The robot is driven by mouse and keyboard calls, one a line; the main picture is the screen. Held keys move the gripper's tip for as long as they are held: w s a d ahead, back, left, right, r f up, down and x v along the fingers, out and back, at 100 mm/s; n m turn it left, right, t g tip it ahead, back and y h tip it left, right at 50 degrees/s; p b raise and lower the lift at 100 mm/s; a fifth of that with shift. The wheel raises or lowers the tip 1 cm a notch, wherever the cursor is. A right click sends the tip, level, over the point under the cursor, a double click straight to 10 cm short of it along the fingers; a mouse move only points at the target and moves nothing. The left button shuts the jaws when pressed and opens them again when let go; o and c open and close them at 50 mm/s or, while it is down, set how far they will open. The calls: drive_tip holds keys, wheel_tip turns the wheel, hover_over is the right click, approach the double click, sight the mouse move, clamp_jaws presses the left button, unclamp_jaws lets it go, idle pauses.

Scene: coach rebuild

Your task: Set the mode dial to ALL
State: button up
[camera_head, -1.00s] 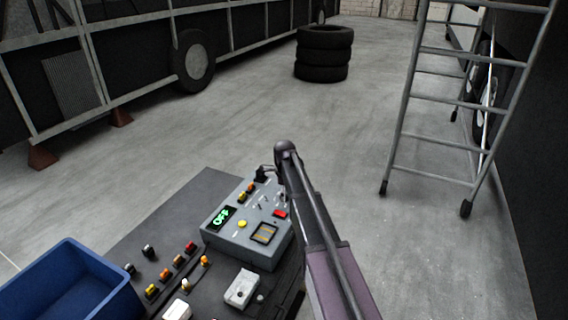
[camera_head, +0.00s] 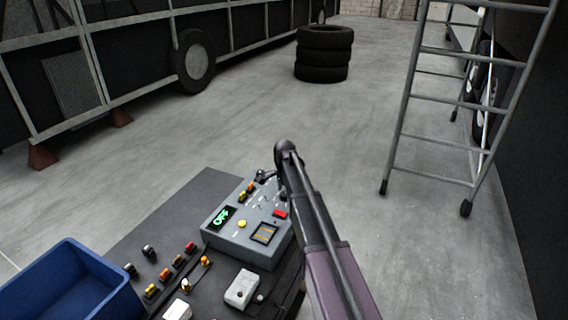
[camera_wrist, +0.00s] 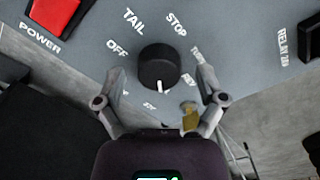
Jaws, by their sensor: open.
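The grey control box (camera_head: 248,222) stands on the dark bench, with a lit green display (camera_head: 222,217). In the wrist view the black mode dial (camera_wrist: 159,66) sits on the box face, ringed by white labels including OFF, TAIL and STOP. Its white pointer mark is toward the bottom of the picture. The lower labels are small and partly hidden, so I cannot tell which one it meets. My gripper (camera_wrist: 161,82) is open, one finger on each side of the dial. Contact with the dial is unclear.
Beside the dial are a brass key (camera_wrist: 190,117), a red POWER switch (camera_wrist: 56,12) and a black part by a RELAY label (camera_wrist: 312,40). A blue bin (camera_head: 70,285) and several coloured connectors are left of the box. A ladder (camera_head: 450,100) stands right on open floor.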

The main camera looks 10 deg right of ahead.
sight(284, 193)
drive_tip(key=n, duration=0.8)
drive_tip(key=shift+n, duration=0.4)
drive_tip(key=n, duration=0.4)
drive_tip(key=shift+n, duration=0.3)
drive_tip(key=n, duration=0.3)
drive_tip(key=shift+n, duration=0.4)
drive_tip(key=n, duration=0.8)
drive_tip(key=shift+n, duration=0.3)
drive_tip(key=n, duration=0.8)
wheel_tip(284, 193, up, 14)
drive_tip(key=p, duration=1.3)
drive_tip(key=shift+f+p, duration=0.15)
drive_tip(key=shift+p, duration=0.2)
